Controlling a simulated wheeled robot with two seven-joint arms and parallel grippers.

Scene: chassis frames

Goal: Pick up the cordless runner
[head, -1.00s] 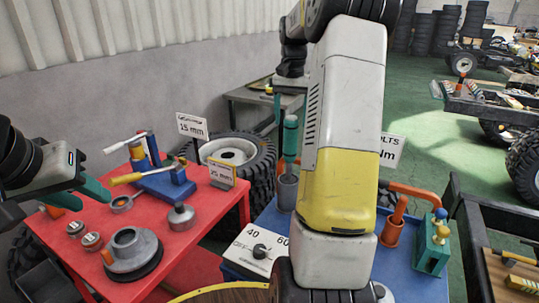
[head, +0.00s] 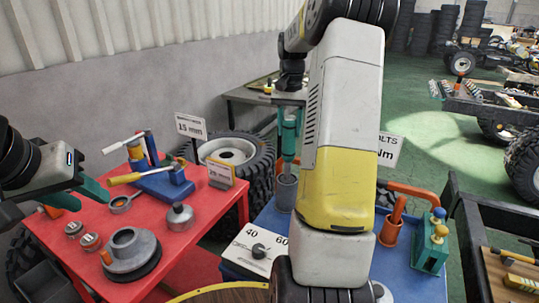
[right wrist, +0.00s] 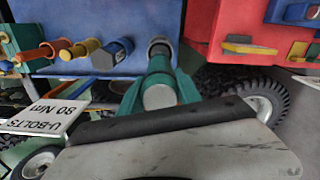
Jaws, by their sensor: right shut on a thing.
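The cordless runner (head: 288,150) is a teal upright tool standing in a grey cup (head: 286,192) at the back left of the blue table. My right gripper (head: 290,128) points down and is shut on its upper part. In the right wrist view the green fingers flank the runner's round grey end (right wrist: 158,97), and the cup (right wrist: 160,47) lies beyond. The runner's lower end is hidden in the cup. My left gripper (head: 80,196) is open and empty over the red table's left edge.
The red table (head: 205,212) holds metal parts and tools. Signs stand near both tables. My right arm blocks the middle.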

